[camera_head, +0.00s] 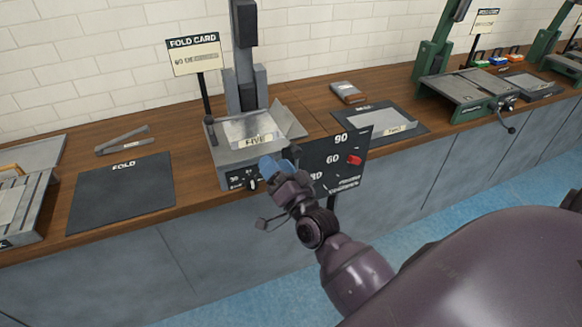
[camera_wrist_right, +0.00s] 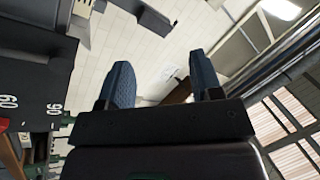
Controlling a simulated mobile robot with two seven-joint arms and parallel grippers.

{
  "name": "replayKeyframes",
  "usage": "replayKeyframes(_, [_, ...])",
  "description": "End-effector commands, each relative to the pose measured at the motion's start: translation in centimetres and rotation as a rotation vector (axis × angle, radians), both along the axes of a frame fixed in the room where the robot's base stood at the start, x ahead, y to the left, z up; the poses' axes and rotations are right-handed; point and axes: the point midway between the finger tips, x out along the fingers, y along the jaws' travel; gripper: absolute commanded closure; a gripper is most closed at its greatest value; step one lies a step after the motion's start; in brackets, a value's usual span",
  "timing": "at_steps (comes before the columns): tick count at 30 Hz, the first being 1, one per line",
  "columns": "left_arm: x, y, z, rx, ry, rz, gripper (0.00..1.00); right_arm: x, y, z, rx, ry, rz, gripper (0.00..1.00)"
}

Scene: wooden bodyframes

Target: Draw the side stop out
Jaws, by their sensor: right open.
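My right gripper (camera_head: 272,165) is in front of the grey machine (camera_head: 226,154) on the bench. Its blue fingers are spread with nothing between them in the right wrist view (camera_wrist_right: 162,80). A card marked FIVE (camera_head: 254,139) lies on the machine's bed. A dark scale board (camera_head: 318,160) with the numbers 90 and 60 and a red marker (camera_head: 354,160) stands just right of the gripper. The board also shows at the left of the wrist view (camera_wrist_right: 38,82). I cannot make out which part is the side stop; the gripper and wrist cover part of the machine's front. My left gripper is not in view.
A black FOLD mat (camera_head: 120,195) lies left of the machine. A green machine (camera_head: 470,88) stands farther right. A FOLD CARD sign (camera_head: 195,54) stands behind. The blue floor (camera_head: 225,290) is clear.

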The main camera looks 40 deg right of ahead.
Motion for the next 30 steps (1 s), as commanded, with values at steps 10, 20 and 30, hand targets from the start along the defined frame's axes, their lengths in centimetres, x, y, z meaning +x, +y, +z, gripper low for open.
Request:
replayKeyframes(10, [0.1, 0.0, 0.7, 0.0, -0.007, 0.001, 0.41, -0.9, 0.3, -1.0, -0.062, 0.055, 0.002, 0.41])
replayKeyframes(20, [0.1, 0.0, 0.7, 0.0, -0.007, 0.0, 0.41, -0.9, 0.3, -1.0, -0.059, 0.054, 0.002, 0.41])
replayKeyframes(30, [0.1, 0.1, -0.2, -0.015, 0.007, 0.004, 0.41, -0.7, 1.0, -2.2, -0.211, 0.139, 0.007, 0.41])
